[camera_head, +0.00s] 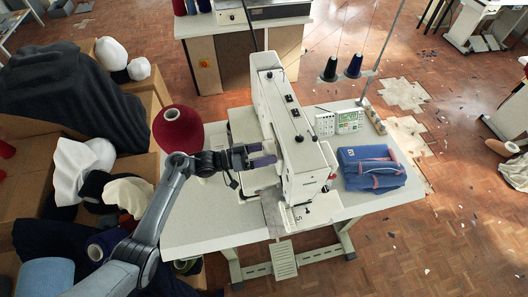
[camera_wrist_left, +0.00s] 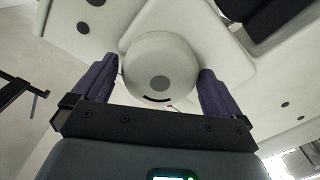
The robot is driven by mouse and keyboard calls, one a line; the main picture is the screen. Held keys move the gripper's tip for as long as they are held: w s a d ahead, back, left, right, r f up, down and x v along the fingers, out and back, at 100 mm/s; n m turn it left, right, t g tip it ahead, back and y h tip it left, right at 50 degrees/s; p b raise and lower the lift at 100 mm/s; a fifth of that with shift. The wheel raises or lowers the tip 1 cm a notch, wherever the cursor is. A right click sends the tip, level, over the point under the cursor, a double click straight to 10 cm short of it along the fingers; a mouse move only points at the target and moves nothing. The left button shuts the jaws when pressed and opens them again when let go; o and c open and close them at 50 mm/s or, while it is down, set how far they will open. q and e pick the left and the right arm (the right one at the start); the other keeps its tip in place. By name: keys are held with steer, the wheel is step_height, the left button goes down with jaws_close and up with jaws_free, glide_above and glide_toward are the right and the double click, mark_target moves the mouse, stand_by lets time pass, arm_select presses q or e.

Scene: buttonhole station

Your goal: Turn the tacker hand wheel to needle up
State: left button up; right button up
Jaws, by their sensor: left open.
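The tacker (camera_head: 290,130) is a white sewing machine standing on a pale table. Its hand wheel (camera_wrist_left: 160,66) shows in the left wrist view as a round off-white knob with a grey centre and a dark curved mark near its lower edge. My left gripper (camera_head: 262,154) is at the left side of the tacker head. In the left wrist view, its two purple fingers (camera_wrist_left: 157,78) are open, one on each side of the wheel. I cannot tell whether they touch it. The wheel is not clearly visible in the head view. The needle cannot be made out. My right gripper is not in view.
A red thread cone (camera_head: 178,128) stands on the table left of my gripper. Folded blue cloth (camera_head: 371,168) and a control panel (camera_head: 340,122) lie right of the tacker. Two dark thread cones (camera_head: 342,67) stand behind. The table's front left (camera_head: 215,222) is clear.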

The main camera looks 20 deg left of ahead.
arm_select(q)
steer(key=shift+c, duration=0.5)
steer(key=c, duration=0.7)
steer(key=shift+m, duration=0.3)
steer(key=shift+f+m+b, duration=0.15)
steer(key=shift+m+b, duration=0.6)
steer(key=shift+m, duration=0.15)
steer(key=m+b, duration=0.2)
steer(key=m, duration=0.1)
steer(key=m+b, duration=0.3)
steer(key=m, duration=0.1)
steer(key=shift+m+b, duration=0.6)
steer(key=shift+m, duration=0.3)
